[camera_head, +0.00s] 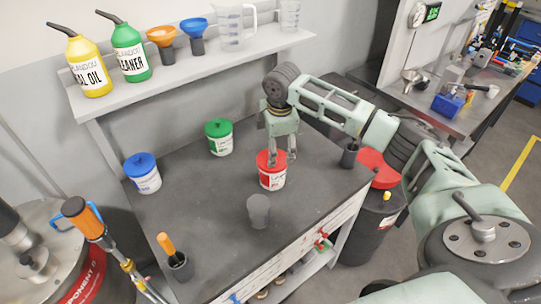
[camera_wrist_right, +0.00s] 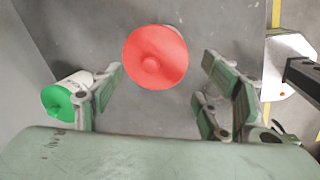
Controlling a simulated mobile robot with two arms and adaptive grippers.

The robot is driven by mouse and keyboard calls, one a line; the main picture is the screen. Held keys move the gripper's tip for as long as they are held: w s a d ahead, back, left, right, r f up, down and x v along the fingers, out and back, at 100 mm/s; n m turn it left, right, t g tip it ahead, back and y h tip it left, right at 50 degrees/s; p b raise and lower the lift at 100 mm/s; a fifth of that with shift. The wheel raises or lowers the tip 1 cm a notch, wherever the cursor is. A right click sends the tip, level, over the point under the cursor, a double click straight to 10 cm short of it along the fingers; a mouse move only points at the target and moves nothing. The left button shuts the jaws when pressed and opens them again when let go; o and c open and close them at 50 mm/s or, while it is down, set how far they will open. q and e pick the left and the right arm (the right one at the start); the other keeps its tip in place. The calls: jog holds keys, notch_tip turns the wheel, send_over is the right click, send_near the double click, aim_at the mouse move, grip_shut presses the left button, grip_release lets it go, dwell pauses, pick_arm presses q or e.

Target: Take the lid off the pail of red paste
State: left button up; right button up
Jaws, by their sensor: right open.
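The pail of red paste (camera_head: 272,180) stands upright on the dark workbench with its red lid (camera_head: 263,159) on top. In the right wrist view the round red lid (camera_wrist_right: 170,45) with its centre knob shows between and a little beyond the fingers. My right gripper (camera_head: 281,158) points down from above at the pail, its fingers spread and close to the lid. In the wrist view the right gripper (camera_wrist_right: 162,80) is open and empty. I cannot tell whether a finger touches the lid. My left gripper is not in view.
A green-lidded pail (camera_head: 219,140) and a blue-lidded pail (camera_head: 146,178) stand on the workbench (camera_head: 205,205). A grey cup (camera_head: 259,210) stands in front of the red pail. A shelf (camera_head: 190,68) with bottles and funnels runs behind. The bench's middle left is clear.

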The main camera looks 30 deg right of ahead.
jog(key=shift+s+a+f+p, duration=0.1)
jog(key=shift+s+f+p, duration=0.05)
jog(key=shift+f+p, duration=0.3)
jog(key=shift+s+a+f+p, duration=0.1)
jog(key=shift+s+f+p, duration=0.05)
jog(key=shift+f+p, duration=0.3)
jog(key=f, duration=0.2)
jog(key=shift+w+f, duration=0.3)
jog(key=shift+f, duration=0.1)
jog(key=shift+w+f, duration=0.15)
jog(key=shift+f, duration=0.1)
jog(key=shift+c, duration=0.2)
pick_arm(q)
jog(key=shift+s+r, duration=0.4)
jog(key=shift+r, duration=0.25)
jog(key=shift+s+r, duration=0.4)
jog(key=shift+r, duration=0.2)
pick_arm(e)
jog(key=c, duration=0.9)
